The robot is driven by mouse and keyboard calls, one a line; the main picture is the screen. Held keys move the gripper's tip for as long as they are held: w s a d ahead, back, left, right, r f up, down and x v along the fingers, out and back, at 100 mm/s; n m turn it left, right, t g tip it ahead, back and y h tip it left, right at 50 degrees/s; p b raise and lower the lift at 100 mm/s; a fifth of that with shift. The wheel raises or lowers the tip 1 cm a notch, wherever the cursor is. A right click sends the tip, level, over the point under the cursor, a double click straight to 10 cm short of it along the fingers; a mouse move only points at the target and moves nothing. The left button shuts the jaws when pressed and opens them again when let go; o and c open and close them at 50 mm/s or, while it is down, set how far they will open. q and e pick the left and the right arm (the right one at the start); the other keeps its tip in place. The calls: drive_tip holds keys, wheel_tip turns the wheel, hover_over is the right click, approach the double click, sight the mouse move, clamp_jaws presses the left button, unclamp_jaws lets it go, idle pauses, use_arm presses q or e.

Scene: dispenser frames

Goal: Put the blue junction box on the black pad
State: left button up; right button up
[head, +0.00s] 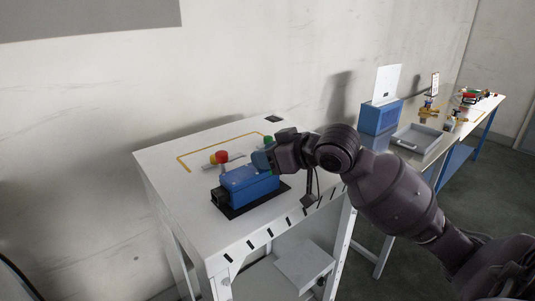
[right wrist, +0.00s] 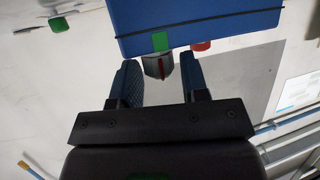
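The blue junction box (head: 250,183) rests on the black pad (head: 236,212) on the white table; the pad's dark edge shows around its front. The box also fills the top of the right wrist view (right wrist: 200,18). My right gripper (head: 266,160) is at the box's right end, just above and behind it. I see no clear grip on the box. My left gripper is not in view.
A red knob (head: 221,157) and a green knob (head: 268,140) stand behind the box. A yellow line (head: 184,164) marks the white table (head: 165,158). The table's left side is clear. Another table to the right holds a blue container (head: 378,118) and a grey tray (head: 416,137).

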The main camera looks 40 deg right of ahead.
drive_tip(key=shift+o, duration=0.9)
drive_tip(key=shift+r, duration=0.15)
drive_tip(key=b+v, duration=0.1)
drive_tip(key=v, duration=1.1)
